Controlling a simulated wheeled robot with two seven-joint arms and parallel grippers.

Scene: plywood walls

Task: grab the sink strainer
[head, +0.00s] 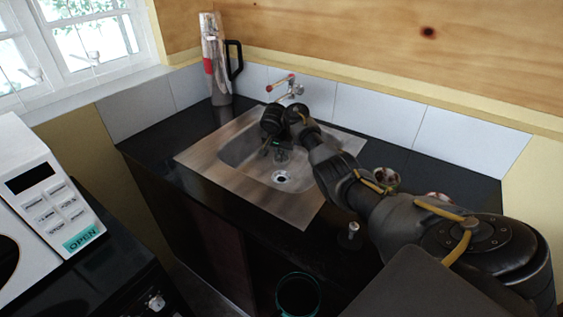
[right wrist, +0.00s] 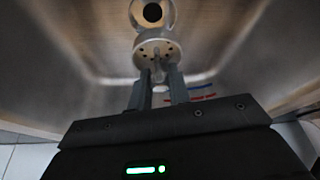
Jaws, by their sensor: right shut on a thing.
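The sink strainer (right wrist: 157,47) is a small round metal disc with holes and a central knob. In the right wrist view my right gripper (right wrist: 158,82) has its two fingers closed on the knob. In the head view my right gripper (head: 276,145) reaches down into the sink basin (head: 240,152), and the strainer (head: 281,156) shows small at its fingertips. The dark drain hole (right wrist: 152,12) lies just beyond the strainer. The drain (head: 280,179) is uncovered in the head view. My left gripper is not in view.
A faucet with a red-tipped handle (head: 280,82) stands behind the sink. A tall grey flask (head: 216,62) with a black handle is at the back left. A white microwave (head: 45,195) is at the left. Small items (head: 386,179) lie partly behind my right arm.

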